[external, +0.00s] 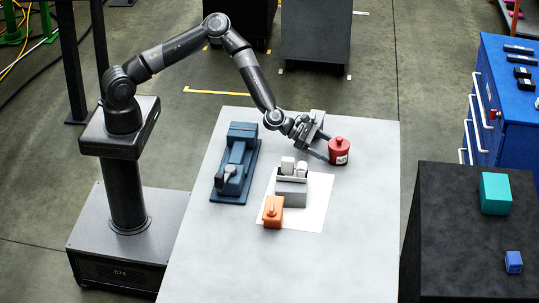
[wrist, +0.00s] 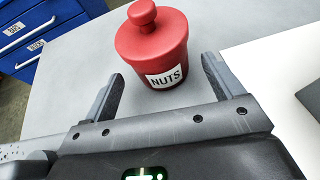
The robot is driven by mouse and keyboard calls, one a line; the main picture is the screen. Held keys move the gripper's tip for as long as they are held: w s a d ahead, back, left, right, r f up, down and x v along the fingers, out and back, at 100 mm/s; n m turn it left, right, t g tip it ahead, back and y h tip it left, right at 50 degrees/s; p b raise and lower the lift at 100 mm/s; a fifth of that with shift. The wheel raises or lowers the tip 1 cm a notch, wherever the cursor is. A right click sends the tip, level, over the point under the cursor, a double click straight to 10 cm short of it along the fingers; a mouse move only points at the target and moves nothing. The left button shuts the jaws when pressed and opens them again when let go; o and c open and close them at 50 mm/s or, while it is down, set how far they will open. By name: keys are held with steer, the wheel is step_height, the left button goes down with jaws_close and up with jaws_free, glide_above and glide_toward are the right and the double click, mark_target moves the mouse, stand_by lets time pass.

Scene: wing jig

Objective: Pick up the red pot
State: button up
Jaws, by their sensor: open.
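My gripper (external: 322,147) reaches over the table from the left, at the pot's near side. In the wrist view my gripper (wrist: 162,72) is open, with one finger to each side of the pot's lower front. The fingers look apart from the pot; whether either touches it is unclear in the external view.
A blue vise-like tool (external: 236,165), a grey holder with white pieces (external: 291,188) and an orange block (external: 273,211) stand left of the pot. The white sheet (external: 313,215) lies beneath some of them. A dark table (external: 455,250) and blue drawers (external: 490,110) stand to the right.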

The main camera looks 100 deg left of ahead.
mark_target(338, 154)
steer(key=x, duration=0.5)
steer(key=shift+w, duration=0.1)
steer(key=c, duration=1.2)
steer(key=shift+o, duration=0.2)
